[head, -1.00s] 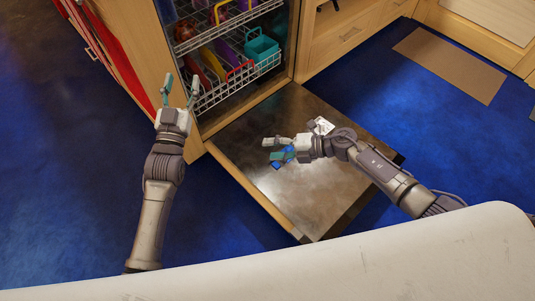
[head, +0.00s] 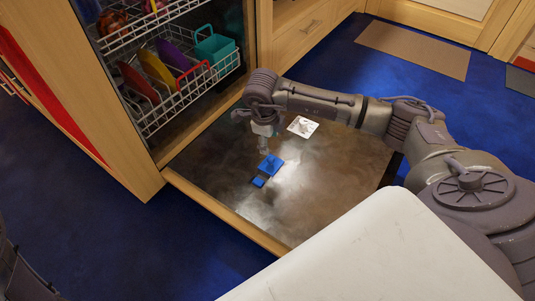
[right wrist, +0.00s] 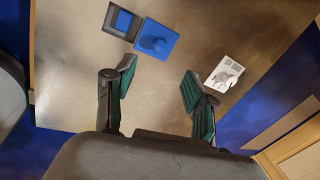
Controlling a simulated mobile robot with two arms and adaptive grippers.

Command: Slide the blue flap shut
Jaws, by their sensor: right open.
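The blue flap (head: 270,165) lies on the inner face of the lowered dishwasher door (head: 320,190). A smaller blue square (head: 258,182) is right beside it. My right gripper (head: 254,135) points down at the door, just beyond the flap in the head view. Its fingers (right wrist: 158,74) are apart with nothing between them, and the flap lies ahead of the tips. My left gripper is out of view.
The dishwasher's lower rack (head: 190,95) holds colourful plates and a teal container (head: 214,48) behind the door. Blue floor (head: 100,235) lies to the left.

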